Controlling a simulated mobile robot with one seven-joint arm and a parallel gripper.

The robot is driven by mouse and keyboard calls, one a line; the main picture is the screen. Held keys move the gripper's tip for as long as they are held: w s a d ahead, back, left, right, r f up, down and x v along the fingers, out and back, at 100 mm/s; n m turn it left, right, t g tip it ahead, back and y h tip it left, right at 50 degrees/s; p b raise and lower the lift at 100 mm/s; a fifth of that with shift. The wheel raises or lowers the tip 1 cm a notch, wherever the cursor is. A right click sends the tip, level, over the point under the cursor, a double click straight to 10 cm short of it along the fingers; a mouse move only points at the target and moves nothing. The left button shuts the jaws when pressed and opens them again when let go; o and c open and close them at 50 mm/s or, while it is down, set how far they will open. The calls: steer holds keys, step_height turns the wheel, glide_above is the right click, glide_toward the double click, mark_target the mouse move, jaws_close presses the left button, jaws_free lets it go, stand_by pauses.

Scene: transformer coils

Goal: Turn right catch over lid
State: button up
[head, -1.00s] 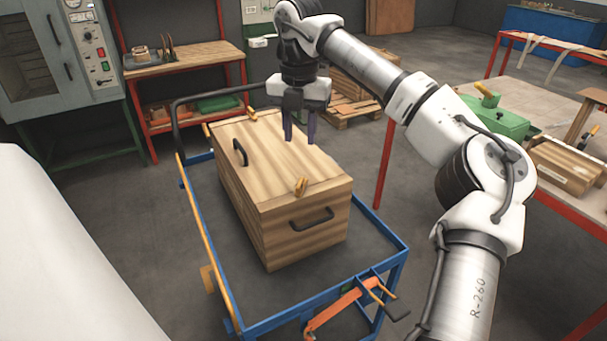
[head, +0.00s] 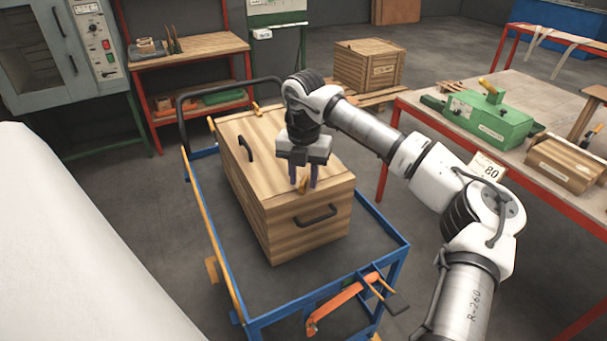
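A wooden box with a plank lid (head: 262,140) stands on a blue trolley. A small wooden catch (head: 304,185) sits at the lid's near edge, above the front handle. My gripper (head: 303,187) points down over it with two dark fingers apart, one on each side of the catch in this view. The fingers partly hide the catch, and I cannot tell whether they touch it. Another small catch (head: 256,107) shows at the lid's far edge, and a further wooden piece (head: 212,125) shows at the far left corner.
The blue trolley (head: 375,231) has a dark bed, with an orange lever (head: 340,300) at its near end. A black handle (head: 246,147) stands on the lid. A red-legged table (head: 460,135) with a green case is at right. A wooden crate (head: 368,65) stands behind.

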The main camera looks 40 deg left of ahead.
jaws_close()
steer(key=shift+n, duration=0.3)
steer(key=n+b, duration=0.2)
steer(key=n, duration=0.1)
steer(key=shift+a, duration=0.1)
steer(key=n+b, duration=0.1)
steer(key=n, duration=0.4)
steer(key=shift+s, duration=0.1)
stand_by(0.4)
jaws_free()
